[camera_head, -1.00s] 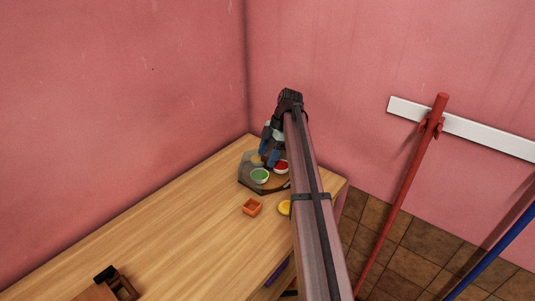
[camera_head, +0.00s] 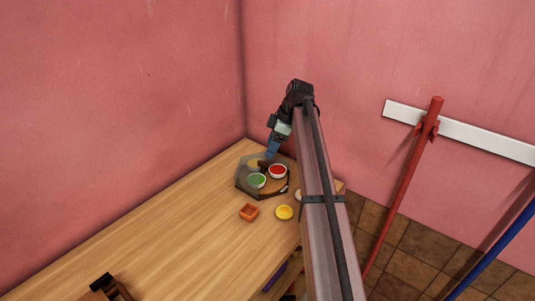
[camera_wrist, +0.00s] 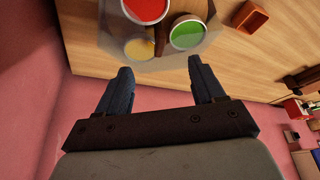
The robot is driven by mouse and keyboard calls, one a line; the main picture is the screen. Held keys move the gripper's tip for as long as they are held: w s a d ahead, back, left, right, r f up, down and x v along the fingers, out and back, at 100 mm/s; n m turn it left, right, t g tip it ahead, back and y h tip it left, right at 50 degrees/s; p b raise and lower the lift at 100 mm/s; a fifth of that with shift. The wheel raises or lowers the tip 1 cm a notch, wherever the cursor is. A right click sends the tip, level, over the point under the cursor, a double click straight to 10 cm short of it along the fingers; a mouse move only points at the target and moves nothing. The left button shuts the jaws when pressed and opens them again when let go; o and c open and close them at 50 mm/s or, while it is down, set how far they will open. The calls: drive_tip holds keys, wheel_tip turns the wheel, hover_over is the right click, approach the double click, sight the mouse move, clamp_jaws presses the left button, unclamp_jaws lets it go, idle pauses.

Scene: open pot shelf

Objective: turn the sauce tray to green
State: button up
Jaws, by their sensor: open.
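The sauce tray (camera_head: 273,194) is a dark, many-sided turntable at the far end of the wooden table. On it are a green sauce bowl (camera_head: 257,181), a red sauce bowl (camera_head: 278,171) and a pale yellow one (camera_head: 254,164), partly hidden. In the head view the green bowl is at the near side and the red one to the right. A brown upright piece (camera_wrist: 161,38) stands amid the bowls in the wrist view. My gripper (camera_wrist: 160,72) is open and empty, its fingers beside the tray's edge in that view; it shows above the tray's back in the head view (camera_head: 269,152).
An orange square box (camera_head: 249,212) and a separate yellow bowl (camera_head: 284,212) stand on the table in front of the tray. A brown wooden object (camera_head: 108,288) is at the near left. Pink walls meet behind the tray. The table's middle is clear.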

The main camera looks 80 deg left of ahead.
drive_tip(key=w+d+r+n+t+h, duration=0.1)
drive_tip(key=w+r+n+t, duration=0.2)
drive_tip(key=n, duration=1.3)
drive_tip(key=shift+w+r, duration=1.3)
drive_tip(key=shift+w, duration=0.65)
drive_tip(key=shift+d, duration=0.1)
drive_tip(key=shift+c, duration=0.5)
